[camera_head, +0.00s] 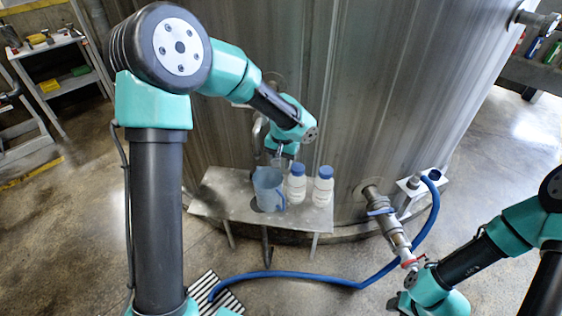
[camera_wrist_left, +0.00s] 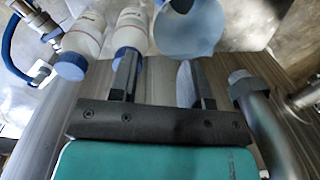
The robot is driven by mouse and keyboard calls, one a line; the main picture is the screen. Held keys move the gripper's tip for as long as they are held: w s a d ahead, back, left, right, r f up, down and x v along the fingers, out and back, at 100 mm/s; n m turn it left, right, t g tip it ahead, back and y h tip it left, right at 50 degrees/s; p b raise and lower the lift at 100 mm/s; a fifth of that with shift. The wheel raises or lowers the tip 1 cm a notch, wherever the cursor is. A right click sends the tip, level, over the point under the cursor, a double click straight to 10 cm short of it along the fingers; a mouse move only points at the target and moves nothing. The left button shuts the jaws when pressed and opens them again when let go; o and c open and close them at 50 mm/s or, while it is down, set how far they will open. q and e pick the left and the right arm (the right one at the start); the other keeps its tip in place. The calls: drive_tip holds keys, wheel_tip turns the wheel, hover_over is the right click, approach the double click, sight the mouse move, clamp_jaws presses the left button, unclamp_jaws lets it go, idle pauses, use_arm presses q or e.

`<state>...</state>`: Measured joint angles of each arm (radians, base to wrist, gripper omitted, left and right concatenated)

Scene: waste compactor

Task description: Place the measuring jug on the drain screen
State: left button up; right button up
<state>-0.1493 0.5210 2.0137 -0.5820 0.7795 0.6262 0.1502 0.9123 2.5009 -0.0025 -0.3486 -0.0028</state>
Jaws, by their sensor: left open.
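The measuring jug (camera_head: 267,188) is a translucent blue-grey vessel with a blue handle. It stands upright on a small metal table against the tank, left of two white bottles. In the left wrist view the jug (camera_wrist_left: 190,30) is at the top, just beyond the fingertips. My left gripper (camera_wrist_left: 158,75) is open with nothing between its fingers. A black-and-white slatted panel (camera_head: 213,291) on the floor may be the drain screen; I cannot be sure. My right gripper (camera_head: 405,300) is low at the right, its fingers unclear.
Two blue-capped white bottles (camera_head: 296,185) (camera_head: 323,187) stand close right of the jug on the metal table (camera_head: 220,198). The tank wall (camera_head: 340,90) rises behind. A bent pipe (camera_wrist_left: 270,130) is beside my left gripper.

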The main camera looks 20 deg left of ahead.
use_arm(q)
drive_tip(key=shift+o, duration=0.2)
drive_tip(key=shift+o, duration=1)
drive_tip(key=d+r+m+g+y, duration=0.1)
drive_tip(key=m, duration=0.2)
drive_tip(key=d+r+m+y, duration=0.1)
drive_tip(key=m, duration=0.3)
drive_tip(key=d+r+m+g+y, duration=0.1)
drive_tip(key=m, duration=0.2)
drive_tip(key=shift+s+r+m+g, duration=0.1)
drive_tip(key=shift+r+m+g, duration=0.1)
drive_tip(key=shift+m+g, duration=0.15)
drive_tip(key=shift+f, duration=0.1)
approach(276, 191)
drive_tip(key=a+f, duration=0.1)
drive_tip(key=s+a+f, duration=0.1)
drive_tip(key=f, duration=0.1)
drive_tip(key=s+a+f, duration=0.1)
drive_tip(key=shift+s+f, duration=0.2)
drive_tip(key=shift+s, duration=0.05)
drive_tip(key=shift+f, duration=0.15)
